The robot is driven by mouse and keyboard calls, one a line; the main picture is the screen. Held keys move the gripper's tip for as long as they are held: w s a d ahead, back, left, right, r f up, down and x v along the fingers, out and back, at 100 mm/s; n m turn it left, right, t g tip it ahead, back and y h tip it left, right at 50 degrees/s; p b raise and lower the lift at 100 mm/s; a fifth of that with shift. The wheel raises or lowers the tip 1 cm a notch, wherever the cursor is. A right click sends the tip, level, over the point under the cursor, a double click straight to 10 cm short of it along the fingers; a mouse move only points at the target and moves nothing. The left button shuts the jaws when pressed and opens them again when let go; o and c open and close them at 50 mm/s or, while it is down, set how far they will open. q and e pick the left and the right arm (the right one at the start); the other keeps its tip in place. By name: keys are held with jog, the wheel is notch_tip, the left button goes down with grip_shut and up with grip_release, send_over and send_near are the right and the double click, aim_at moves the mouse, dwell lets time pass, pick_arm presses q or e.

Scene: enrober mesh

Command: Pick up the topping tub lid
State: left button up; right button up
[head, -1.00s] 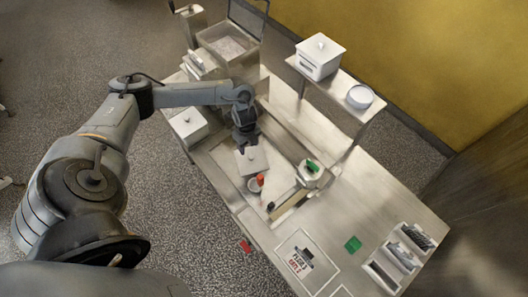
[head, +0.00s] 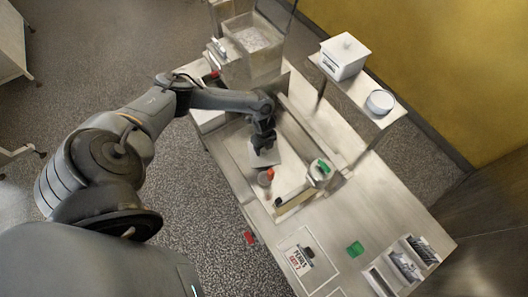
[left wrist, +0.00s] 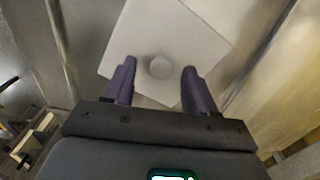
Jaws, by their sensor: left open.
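The topping tub lid is a flat, pale square plate with a round knob. In the head view the lid (head: 266,157) lies in the recessed metal part of the bench, partly hidden by my gripper. In the left wrist view the lid (left wrist: 170,35) fills the upper middle, and its knob (left wrist: 160,67) sits between my two dark fingers. My left gripper (head: 264,149) is open above the lid. In the left wrist view its fingertips (left wrist: 158,72) stand apart on both sides of the knob, with space between. My right gripper is not in view.
A small round container with a red item (head: 267,175) stands close in front of the lid. A round pot with a green item (head: 320,170) is to the right. A raised shelf (head: 350,85) holds a white box (head: 343,56) and a round dish (head: 380,102).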

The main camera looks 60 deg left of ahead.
pick_arm(q)
jog(key=shift+f, duration=0.75)
grip_shut()
jog(key=shift+r, duration=0.15)
